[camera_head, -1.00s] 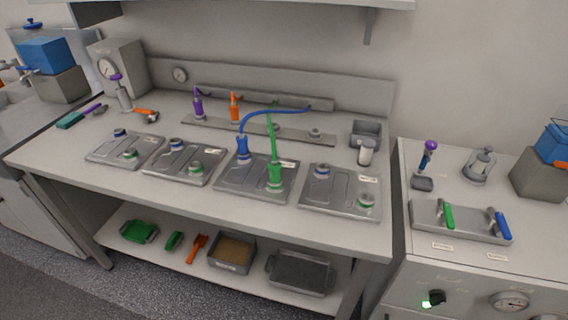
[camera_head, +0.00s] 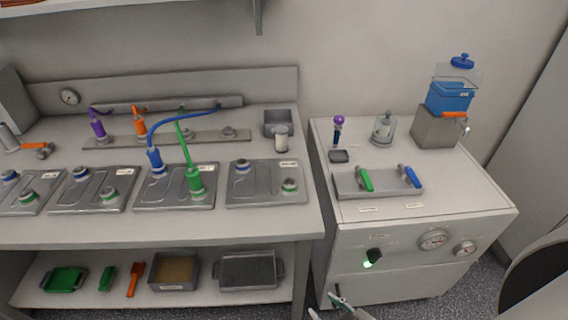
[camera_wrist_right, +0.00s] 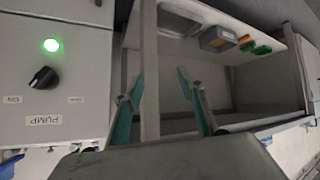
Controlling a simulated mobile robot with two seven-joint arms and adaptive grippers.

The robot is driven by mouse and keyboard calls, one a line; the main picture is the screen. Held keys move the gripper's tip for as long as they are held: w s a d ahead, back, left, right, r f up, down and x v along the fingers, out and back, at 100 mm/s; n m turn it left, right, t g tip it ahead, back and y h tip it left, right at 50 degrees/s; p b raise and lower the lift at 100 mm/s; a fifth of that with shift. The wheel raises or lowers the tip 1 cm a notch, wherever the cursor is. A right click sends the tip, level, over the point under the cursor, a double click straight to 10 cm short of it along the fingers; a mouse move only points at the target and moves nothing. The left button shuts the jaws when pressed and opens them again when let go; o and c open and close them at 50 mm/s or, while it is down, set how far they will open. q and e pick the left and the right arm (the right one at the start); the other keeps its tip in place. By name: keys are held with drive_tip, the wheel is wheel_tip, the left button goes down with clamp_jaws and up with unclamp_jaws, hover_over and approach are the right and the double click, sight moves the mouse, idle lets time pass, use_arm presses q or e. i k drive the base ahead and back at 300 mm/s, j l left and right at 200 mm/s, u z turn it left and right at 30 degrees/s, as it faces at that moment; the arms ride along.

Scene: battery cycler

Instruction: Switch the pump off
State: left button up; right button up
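The pump's black knob (camera_head: 374,256) is on the front of the white cabinet (camera_head: 420,262) at the right, with a lit green lamp (camera_head: 367,265) beside it. The right wrist view shows the knob (camera_wrist_right: 43,77), the lit lamp (camera_wrist_right: 51,45) and an upside-down PUMP label (camera_wrist_right: 44,120). The knob's ridge lies diagonally there. My right gripper (camera_head: 330,304) is at the bottom of the head view, low and left of the knob, apart from it. In its wrist view the fingers (camera_wrist_right: 160,102) are spread with nothing between them. My left gripper is not in view.
Two gauges (camera_head: 433,239) sit right of the knob. A tray with a green and a blue lever (camera_head: 378,190) is on the cabinet top. The workbench (camera_head: 270,222), with its lower shelf and bins, stands left of the cabinet. The space before the knob looks clear.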

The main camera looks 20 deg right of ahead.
sight(374, 254)
drive_tip(key=z, duration=1.85)
